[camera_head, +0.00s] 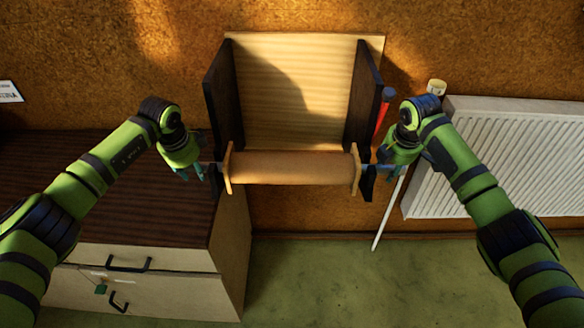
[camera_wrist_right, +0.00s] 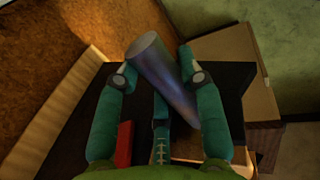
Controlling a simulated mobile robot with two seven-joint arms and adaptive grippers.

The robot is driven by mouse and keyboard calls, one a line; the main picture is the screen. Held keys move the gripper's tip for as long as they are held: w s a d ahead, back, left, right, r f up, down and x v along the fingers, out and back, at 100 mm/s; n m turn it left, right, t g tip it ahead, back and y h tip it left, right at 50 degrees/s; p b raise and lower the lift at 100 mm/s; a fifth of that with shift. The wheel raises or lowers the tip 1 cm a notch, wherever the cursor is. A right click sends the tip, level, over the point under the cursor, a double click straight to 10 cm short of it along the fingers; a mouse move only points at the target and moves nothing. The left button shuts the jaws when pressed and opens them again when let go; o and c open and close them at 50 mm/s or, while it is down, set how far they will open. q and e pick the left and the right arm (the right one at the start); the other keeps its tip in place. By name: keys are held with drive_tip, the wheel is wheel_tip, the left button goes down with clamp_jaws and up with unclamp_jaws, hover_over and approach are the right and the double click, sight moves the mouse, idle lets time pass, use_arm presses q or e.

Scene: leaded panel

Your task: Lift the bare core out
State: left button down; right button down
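A tan roll (camera_head: 292,167), likely the core, lies level between two pale wooden end pieces (camera_head: 228,168). It hangs between the dark side plates (camera_head: 220,95) of a wall-mounted frame. My left gripper (camera_head: 192,176) is open just left of the roll's left end, its teal fingers pointing down. My right gripper (camera_head: 389,169) is just beyond the right end. In the right wrist view, a grey metal rod (camera_wrist_right: 165,70) lies between the fingers of my right gripper (camera_wrist_right: 158,65), which look spread. Whether they touch it is unclear.
A red-handled tool (camera_head: 383,116) stands close beside the right side plate. A white radiator (camera_head: 510,150) with a small tin (camera_head: 437,87) is on the right. A dark-topped cabinet (camera_head: 110,180) is below my left arm. A white stick (camera_head: 388,215) leans to the floor.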

use_arm(q)
drive_tip(key=shift+r, duration=0.1)
use_arm(e)
drive_tip(key=shift+r, duration=0.1)
